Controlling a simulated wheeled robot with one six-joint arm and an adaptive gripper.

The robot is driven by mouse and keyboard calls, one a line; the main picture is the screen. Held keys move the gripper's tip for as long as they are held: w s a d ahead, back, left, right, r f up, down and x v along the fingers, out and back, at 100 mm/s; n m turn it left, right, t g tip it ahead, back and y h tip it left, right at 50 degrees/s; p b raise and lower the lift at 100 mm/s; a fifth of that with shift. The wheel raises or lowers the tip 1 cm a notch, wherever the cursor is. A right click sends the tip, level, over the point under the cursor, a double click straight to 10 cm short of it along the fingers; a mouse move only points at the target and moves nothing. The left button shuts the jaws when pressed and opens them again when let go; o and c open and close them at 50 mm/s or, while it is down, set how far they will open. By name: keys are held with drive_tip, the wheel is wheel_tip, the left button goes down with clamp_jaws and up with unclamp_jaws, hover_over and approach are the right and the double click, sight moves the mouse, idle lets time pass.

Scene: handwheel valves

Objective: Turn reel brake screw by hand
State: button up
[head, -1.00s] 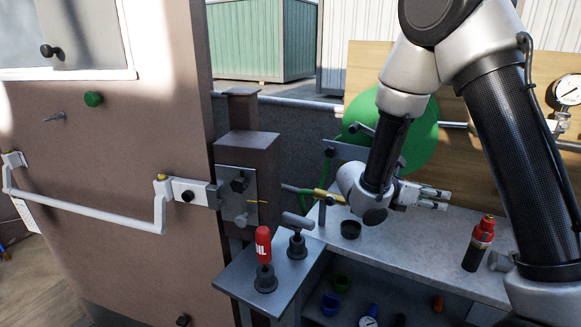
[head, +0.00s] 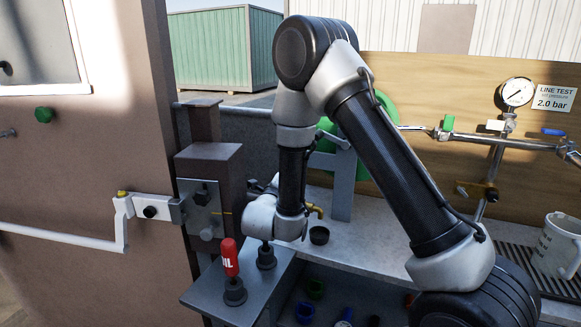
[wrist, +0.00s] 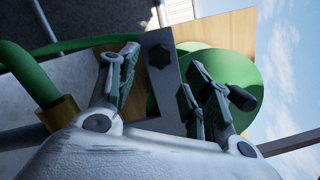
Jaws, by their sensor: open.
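A dark lobed knob (wrist: 158,52) sits on a grey bracket (wrist: 168,95) in the wrist view, in front of the green reel disc (wrist: 235,75). This knob looks like the brake screw. My gripper (wrist: 163,82) is open; its two fingers stand either side of the bracket, with the knob showing between them. The fingers look apart from the knob, but I cannot tell the exact distance. In the head view, the green reel (head: 382,100) and grey bracket (head: 342,182) are partly covered by my arm, and the knob and my fingers are hidden.
A dark crank handle (wrist: 243,98) stands out from the reel near the right finger. A green hose (wrist: 28,75) with a brass fitting (wrist: 58,112) is close on the left. A red-capped tool (head: 230,258) stands on the grey shelf. A mug (head: 560,245) is at right.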

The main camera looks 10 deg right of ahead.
drive_tip(key=x, duration=0.6)
drive_tip(key=shift+w+d, duration=0.15)
drive_tip(key=shift+d, duration=0.05)
drive_tip(key=shift+w+d, duration=0.1)
drive_tip(key=c, duration=0.7)
drive_tip(key=shift+c, duration=0.2)
